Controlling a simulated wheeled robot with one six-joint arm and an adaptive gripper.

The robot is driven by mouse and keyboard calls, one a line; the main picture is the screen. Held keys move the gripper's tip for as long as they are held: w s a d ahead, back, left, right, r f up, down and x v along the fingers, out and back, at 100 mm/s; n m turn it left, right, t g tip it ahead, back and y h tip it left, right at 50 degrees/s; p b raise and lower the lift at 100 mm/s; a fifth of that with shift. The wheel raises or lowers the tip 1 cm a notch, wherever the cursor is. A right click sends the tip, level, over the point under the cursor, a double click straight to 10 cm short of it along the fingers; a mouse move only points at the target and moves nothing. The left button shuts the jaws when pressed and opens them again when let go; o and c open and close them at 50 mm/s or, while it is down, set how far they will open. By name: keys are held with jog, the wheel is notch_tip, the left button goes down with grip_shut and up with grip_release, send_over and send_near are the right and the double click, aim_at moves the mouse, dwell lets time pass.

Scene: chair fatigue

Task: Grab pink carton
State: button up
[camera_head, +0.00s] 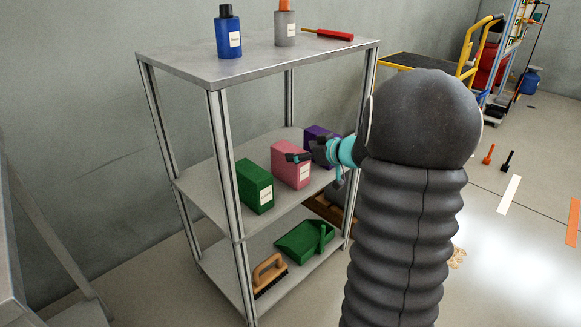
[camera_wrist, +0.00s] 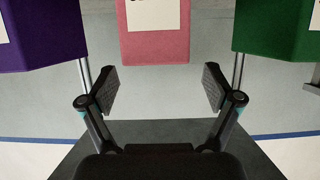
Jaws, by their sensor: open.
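The pink carton (camera_head: 290,164) stands upright on the middle shelf between the green carton (camera_head: 254,186) and the purple carton (camera_head: 317,136). It has a white label on its front. In the wrist view, which looks upside down, the pink carton (camera_wrist: 154,44) is at the top centre. My gripper (camera_wrist: 157,88) is open and empty, with its two fingers spread to either side of the carton's line.
The cartons stand on a grey metal shelf unit (camera_head: 196,71); its posts and top board are near my arm. The top holds a blue bottle (camera_head: 228,32), a grey bottle (camera_head: 285,28) and a red tool (camera_head: 328,34). Below lie a brush (camera_head: 269,273) and green dustpan (camera_head: 304,240).

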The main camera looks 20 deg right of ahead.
aim_at(294, 151)
jog(key=shift+b+x, duration=0.65)
jog(key=shift+x, duration=2.3)
jog(key=shift+d+f, duration=0.1)
jog(key=shift+d, duration=0.1)
jog(key=c, duration=1.5)
